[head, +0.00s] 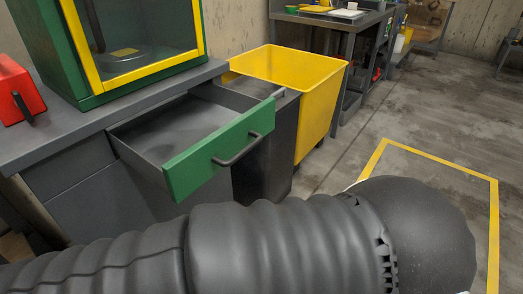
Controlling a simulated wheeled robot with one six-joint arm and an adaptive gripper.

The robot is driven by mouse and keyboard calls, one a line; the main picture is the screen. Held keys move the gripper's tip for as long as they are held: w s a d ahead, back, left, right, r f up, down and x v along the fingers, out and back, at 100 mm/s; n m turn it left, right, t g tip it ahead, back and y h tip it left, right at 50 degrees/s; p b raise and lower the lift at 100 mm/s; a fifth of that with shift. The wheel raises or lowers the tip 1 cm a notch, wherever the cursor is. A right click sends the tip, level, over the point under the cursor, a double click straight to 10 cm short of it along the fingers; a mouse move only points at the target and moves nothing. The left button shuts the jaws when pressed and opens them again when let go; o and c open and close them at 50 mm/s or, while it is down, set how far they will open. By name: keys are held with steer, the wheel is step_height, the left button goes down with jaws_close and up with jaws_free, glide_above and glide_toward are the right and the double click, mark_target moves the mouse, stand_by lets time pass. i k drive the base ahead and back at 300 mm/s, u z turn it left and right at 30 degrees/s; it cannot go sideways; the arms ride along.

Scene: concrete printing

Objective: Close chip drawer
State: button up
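The chip drawer has a green front (200,160) with a dark bar handle (238,150). It is pulled out of the grey cabinet (88,185), below the worktop. Its grey tray looks empty apart from a darker patch on its floor. My ribbed dark arm crosses the bottom of the head view, in front of the cabinet and below the drawer front. My gripper is not in view, so its place relative to the handle cannot be told.
A green and yellow glazed machine (135,45) and a red object (18,92) stand on the worktop. A dark bin (268,150) and a yellow cart (318,100) stand right of the drawer. Concrete floor with a yellow outline (440,162) lies open at the right.

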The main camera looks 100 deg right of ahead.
mark_target(178, 143)
steer(key=z, duration=2.3)
steer(key=k, duration=0.6)
steer(key=z, duration=0.85)
steer(key=i, duration=0.5)
steer(key=z, duration=0.5)
steer(key=k, duration=0.85)
steer(key=u, duration=0.2)
